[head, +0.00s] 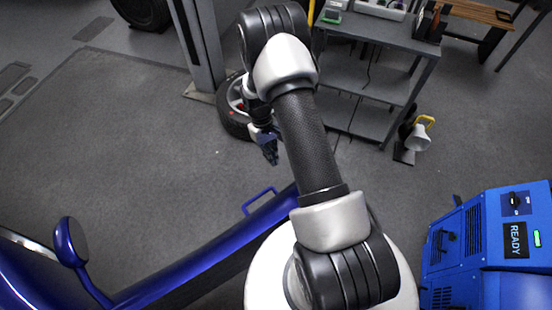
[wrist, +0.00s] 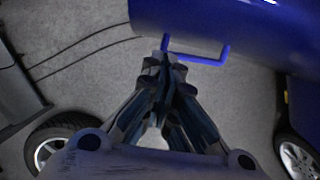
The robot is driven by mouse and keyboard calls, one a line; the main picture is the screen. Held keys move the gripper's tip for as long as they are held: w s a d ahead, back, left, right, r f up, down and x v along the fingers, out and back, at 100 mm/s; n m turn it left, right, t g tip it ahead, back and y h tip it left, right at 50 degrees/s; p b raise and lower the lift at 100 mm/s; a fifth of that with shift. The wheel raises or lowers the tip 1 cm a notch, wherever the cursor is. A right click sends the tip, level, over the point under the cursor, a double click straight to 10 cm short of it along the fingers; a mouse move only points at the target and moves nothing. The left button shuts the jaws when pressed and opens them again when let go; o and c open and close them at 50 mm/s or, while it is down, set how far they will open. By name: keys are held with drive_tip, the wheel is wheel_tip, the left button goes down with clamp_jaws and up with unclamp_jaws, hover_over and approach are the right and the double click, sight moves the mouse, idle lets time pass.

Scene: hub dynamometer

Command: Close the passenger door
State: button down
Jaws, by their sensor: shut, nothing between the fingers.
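The passenger door (head: 205,252) is a long blue panel standing open, out from the blue car body at the lower left of the head view. Its blue bar handle (head: 259,200) sticks out near the free end. In the wrist view the door (wrist: 215,22) fills the top, with the handle (wrist: 205,58) below it. My gripper (head: 271,157) is shut and empty, beyond the handle in the head view. In the wrist view its fingertips (wrist: 164,58) overlap the handle's left end; I cannot tell whether they touch. My arm hides part of the door's free end.
A blue side mirror (head: 71,242) stands by the car. A blue machine reading READY (head: 486,245) is at the right. A grey post (head: 203,45), a wheel (head: 236,108) and a grey workbench (head: 375,75) stand behind my gripper. Floor at the left is clear.

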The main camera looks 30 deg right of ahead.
drive_tip(key=s+f+b, duration=0.2)
drive_tip(key=s+f, duration=0.4)
drive_tip(key=f, duration=0.2)
drive_tip(key=shift+s+d, duration=0.1)
